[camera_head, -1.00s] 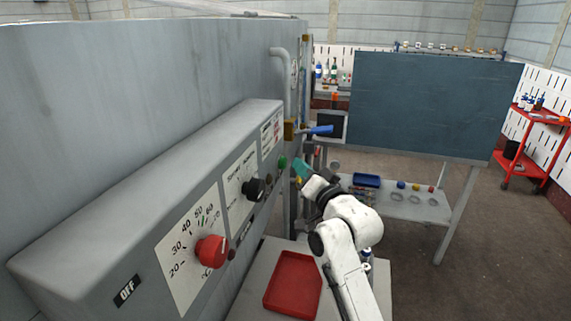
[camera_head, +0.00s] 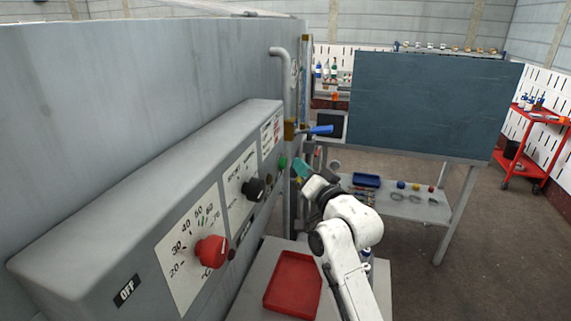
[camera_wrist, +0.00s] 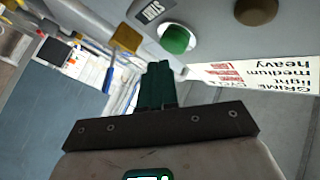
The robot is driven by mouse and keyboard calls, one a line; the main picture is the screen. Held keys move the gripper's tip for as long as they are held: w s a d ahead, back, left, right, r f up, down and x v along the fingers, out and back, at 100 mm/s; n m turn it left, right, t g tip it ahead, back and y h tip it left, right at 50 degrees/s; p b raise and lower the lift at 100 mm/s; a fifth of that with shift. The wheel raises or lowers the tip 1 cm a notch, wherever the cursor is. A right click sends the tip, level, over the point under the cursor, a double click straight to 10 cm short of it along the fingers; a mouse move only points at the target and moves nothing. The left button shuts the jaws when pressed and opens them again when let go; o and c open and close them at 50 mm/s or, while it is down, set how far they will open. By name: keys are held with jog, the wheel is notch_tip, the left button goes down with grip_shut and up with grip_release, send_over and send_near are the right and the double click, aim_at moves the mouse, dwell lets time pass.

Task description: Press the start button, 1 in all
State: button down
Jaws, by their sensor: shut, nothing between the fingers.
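A green button (camera_head: 283,162) sits on the sloped grey control panel (camera_head: 205,170). It also shows in the wrist view (camera_wrist: 175,39), beside a small dark label whose lettering is upside down. My gripper (camera_head: 300,169) is just to the right of the green button in the head view. In the wrist view my gripper's teal fingers (camera_wrist: 159,68) are closed together with nothing between them. Their tips point toward the green button, a little below it in the picture, and look apart from it. Contact is hard to judge.
The panel also carries a red knob (camera_head: 212,251), a black knob (camera_head: 253,188) and a brownish button (camera_wrist: 256,11). A blue-handled lever (camera_head: 320,130) stands just beyond the panel. A red tray (camera_head: 293,283) lies on a grey surface below. Open floor lies to the right.

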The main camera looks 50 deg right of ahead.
jog(key=shift+w, duration=0.1)
dwell(0.3)
jog(key=shift+w+a+p, duration=0.15)
jog(key=shift+w+p, duration=0.15)
jog(key=shift+p, duration=0.05)
jog(key=shift+w+a+p, duration=0.15)
jog(key=shift+w+p, duration=0.15)
jog(key=shift+w, duration=0.2)
dwell(0.8)
jog(key=shift+s, duration=0.1)
jog(key=shift+s+d+b, duration=0.3)
jog(key=shift+s+b, duration=0.1)
jog(key=shift+s, duration=0.4)
jog(key=s, duration=0.1)
jog(key=s+d+b, duration=0.1)
jog(key=s, duration=0.1)
jog(key=s+b, duration=0.1)
jog(key=shift+s+d, duration=0.35)
